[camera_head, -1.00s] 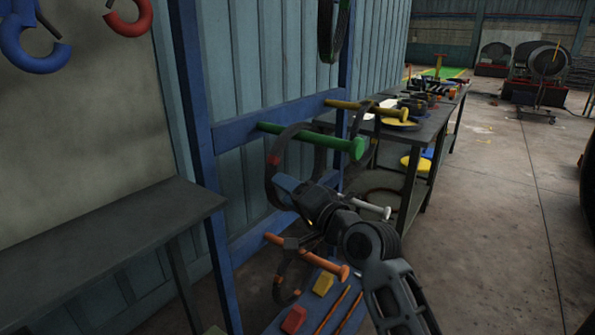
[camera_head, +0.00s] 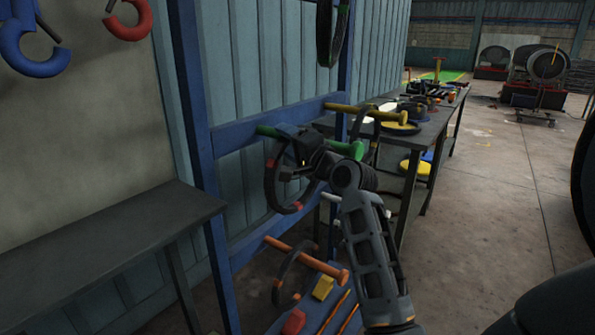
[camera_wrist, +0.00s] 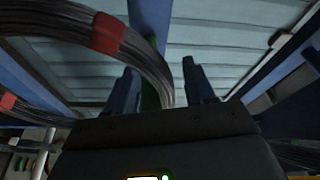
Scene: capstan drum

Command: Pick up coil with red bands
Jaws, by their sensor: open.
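The coil with red bands (camera_head: 270,186) hangs on the green peg (camera_head: 268,131) of the blue rack. It is a dark cable loop, with one red band at its left side and another at its lower right. My gripper (camera_head: 284,133) is open at the upper part of this coil, in front of the green peg, which it partly hides. In the wrist view the coil (camera_wrist: 62,28) arcs from the upper left down to the middle, showing red bands. It passes close to the open fingers (camera_wrist: 165,85); I cannot tell whether they touch it.
A yellow peg (camera_head: 366,111) holds another dark coil to the right. An orange peg (camera_head: 300,257) with a coil is below, and a white peg (camera_head: 331,197) is between. A dark bench (camera_head: 100,240) stands left; a cluttered table (camera_head: 440,125) stands right.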

